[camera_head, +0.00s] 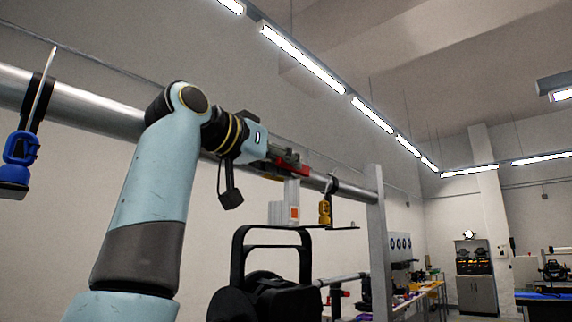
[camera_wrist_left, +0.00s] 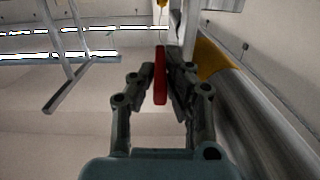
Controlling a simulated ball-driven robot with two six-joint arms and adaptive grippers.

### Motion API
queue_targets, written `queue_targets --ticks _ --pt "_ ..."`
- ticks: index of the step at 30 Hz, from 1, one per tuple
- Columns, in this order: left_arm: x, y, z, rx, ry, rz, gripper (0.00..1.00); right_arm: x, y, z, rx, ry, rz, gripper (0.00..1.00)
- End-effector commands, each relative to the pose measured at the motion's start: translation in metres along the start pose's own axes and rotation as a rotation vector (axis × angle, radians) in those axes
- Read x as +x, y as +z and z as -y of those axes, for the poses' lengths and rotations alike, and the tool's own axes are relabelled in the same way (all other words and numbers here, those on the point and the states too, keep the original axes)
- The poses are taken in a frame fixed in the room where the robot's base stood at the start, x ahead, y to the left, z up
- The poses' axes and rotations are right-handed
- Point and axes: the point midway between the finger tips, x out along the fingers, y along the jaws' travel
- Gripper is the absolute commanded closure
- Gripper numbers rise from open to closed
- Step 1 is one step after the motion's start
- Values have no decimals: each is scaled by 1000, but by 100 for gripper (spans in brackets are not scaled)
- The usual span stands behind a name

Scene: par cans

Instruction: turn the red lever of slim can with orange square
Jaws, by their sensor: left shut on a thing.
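My left gripper (camera_head: 290,160) is raised at the overhead pipe. It is shut on the red lever (camera_wrist_left: 161,76), which stands upright between its fingers in the left wrist view. In the head view red shows at the fingers, but the lever and fingers are hard to separate there. Just below hangs a pale slim can (camera_head: 278,213) with an orange square (camera_head: 294,212) on its side. The join between lever and can is hidden by the gripper. My right gripper is not in view.
The metal pipe (camera_head: 75,98) runs close behind my arm; it also shows at the right in the wrist view (camera_wrist_left: 255,110). A large black can (camera_head: 268,293) is below.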

Motion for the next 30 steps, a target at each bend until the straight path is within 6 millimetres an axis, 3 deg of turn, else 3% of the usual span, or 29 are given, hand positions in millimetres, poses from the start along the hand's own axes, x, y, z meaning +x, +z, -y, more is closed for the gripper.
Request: queue_targets --ticks 18,30 --pt "6 -26 0 2 0 421 100 0 0 -2 -1 3 0 60" --pt "9 -31 0 1 -1 546 100 -1 0 -5 -2 6 0 60"
